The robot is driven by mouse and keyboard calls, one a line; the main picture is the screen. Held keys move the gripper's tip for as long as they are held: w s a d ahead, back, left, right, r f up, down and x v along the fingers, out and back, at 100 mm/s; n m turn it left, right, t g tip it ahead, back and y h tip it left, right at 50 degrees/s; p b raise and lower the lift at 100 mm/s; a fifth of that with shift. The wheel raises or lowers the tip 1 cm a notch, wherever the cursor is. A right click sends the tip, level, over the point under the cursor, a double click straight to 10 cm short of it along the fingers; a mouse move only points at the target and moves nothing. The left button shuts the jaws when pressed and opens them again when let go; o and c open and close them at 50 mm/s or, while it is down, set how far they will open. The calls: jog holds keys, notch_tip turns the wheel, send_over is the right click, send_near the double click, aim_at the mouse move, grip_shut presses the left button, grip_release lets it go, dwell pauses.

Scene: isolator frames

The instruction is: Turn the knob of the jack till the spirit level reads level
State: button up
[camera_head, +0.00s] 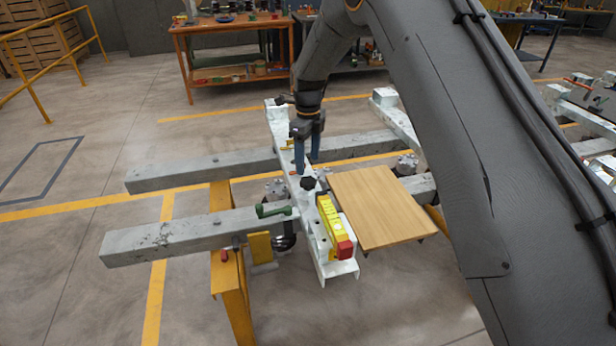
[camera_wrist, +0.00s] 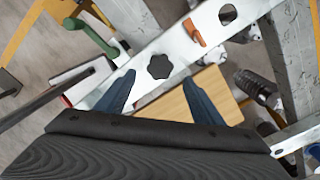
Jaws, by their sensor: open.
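The black star-shaped knob (camera_head: 309,183) sits on top of a white metal beam (camera_head: 318,240). It also shows in the wrist view (camera_wrist: 158,66), on the beam's pale face. My gripper (camera_head: 307,166) is open above the knob, its blue fingers pointing down. In the wrist view my fingertips (camera_wrist: 158,82) are apart, one to each side and just short of the knob; they do not visibly touch it. The yellow spirit level (camera_head: 330,218) with a red end lies along the beam's near end. Its bubble is too small to read. The jack's body below the knob cannot be made out.
A green-handled lever (camera_head: 272,210) stands left of the knob. A wooden board (camera_head: 378,205) lies right of the beam. Grey bars (camera_head: 190,238) cross below on a yellow trestle (camera_head: 232,290). An orange peg (camera_wrist: 194,32) stands on the beam beyond the knob.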

aim_at(308, 181)
notch_tip(308, 181, down, 7)
jog(key=shift+f+p, duration=0.15)
jog(key=shift+p, duration=1.05)
jog(key=c, duration=1)
